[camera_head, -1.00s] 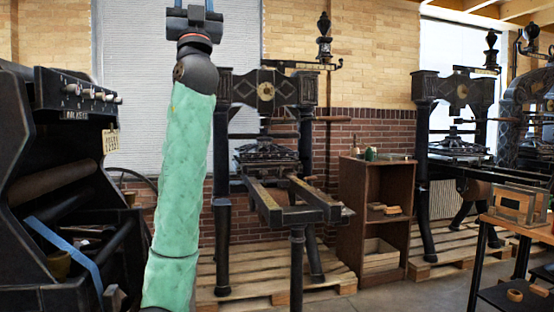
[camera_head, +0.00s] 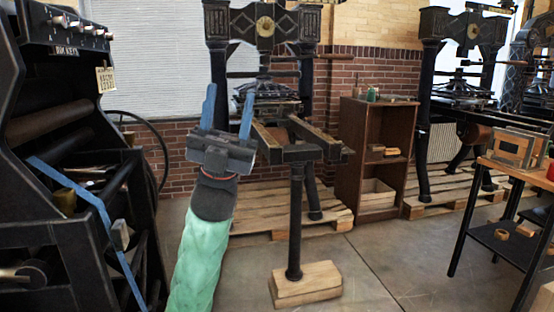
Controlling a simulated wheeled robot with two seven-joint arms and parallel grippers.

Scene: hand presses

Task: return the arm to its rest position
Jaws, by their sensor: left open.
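My left arm, in a green sleeve (camera_head: 205,250), comes up from the bottom edge left of the middle. My left gripper (camera_head: 226,112) points up, its two blue fingers apart with nothing between them. It shows in front of the left part of the middle hand press (camera_head: 265,25) and hides part of its frame. I cannot tell whether it touches the press. My right gripper is not in view.
A dark machine (camera_head: 55,150) with a blue strap stands at the left. A wooden cabinet (camera_head: 345,150) is right of the middle press, and a table (camera_head: 515,172) is at the right. A wooden block (camera_head: 305,285) supports the press's leg. Floor (camera_head: 390,262) is open between block and table.

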